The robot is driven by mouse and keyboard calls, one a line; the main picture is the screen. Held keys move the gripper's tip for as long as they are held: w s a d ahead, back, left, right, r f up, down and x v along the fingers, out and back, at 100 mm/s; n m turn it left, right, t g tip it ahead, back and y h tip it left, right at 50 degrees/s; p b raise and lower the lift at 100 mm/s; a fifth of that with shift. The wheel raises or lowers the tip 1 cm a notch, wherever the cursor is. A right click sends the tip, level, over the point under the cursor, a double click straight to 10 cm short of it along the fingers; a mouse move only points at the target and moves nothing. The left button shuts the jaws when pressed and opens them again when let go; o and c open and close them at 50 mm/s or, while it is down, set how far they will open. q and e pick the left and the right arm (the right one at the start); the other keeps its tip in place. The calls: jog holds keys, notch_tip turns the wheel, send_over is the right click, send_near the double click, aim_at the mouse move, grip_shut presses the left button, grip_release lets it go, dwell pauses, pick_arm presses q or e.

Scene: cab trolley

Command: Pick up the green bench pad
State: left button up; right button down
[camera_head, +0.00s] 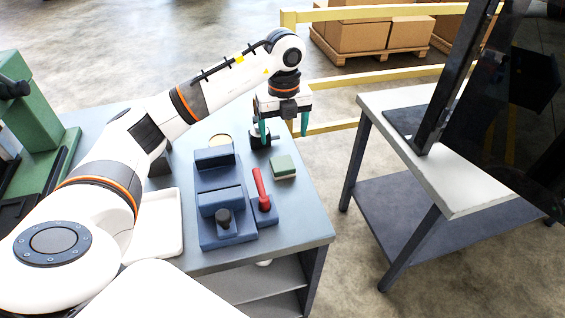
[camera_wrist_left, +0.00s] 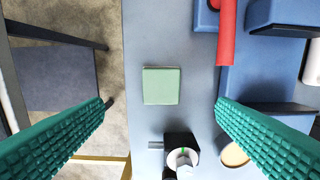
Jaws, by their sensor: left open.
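The green bench pad (camera_head: 283,167) is a small pale green square block lying flat on the grey bench top near its right edge, beside a blue fixture. In the left wrist view the pad (camera_wrist_left: 161,86) lies between and ahead of the fingers, clear of both. My left gripper (camera_head: 284,128) points down above the bench's far right corner, open and empty, behind the pad in the head view. Its green ribbed fingers also show in the left wrist view (camera_wrist_left: 160,108). My right gripper is not in view.
A blue vise-like fixture (camera_head: 222,190) with a red handle (camera_head: 262,190) stands left of the pad. A small black fitting (camera_head: 262,138) stands near the gripper. A white tray (camera_head: 160,222) lies left. A white-topped table (camera_head: 430,160) stands right, across a floor gap.

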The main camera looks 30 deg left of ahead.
pick_arm(q)
jog(key=p, duration=0.1)
send_over(283, 163)
notch_tip(283, 163, down, 6)
jog(key=shift+d+r, duration=0.1)
jog(key=shift+d, duration=0.05)
jog(key=f+p, duration=0.1)
jog(key=f, duration=0.3)
jog(key=shift+a+f+p, duration=0.15)
jog(key=shift+a+p, duration=0.05)
jog(key=shift+p, duration=0.1)
jog(key=shift+f, duration=0.5)
jog(key=c, duration=1.1)
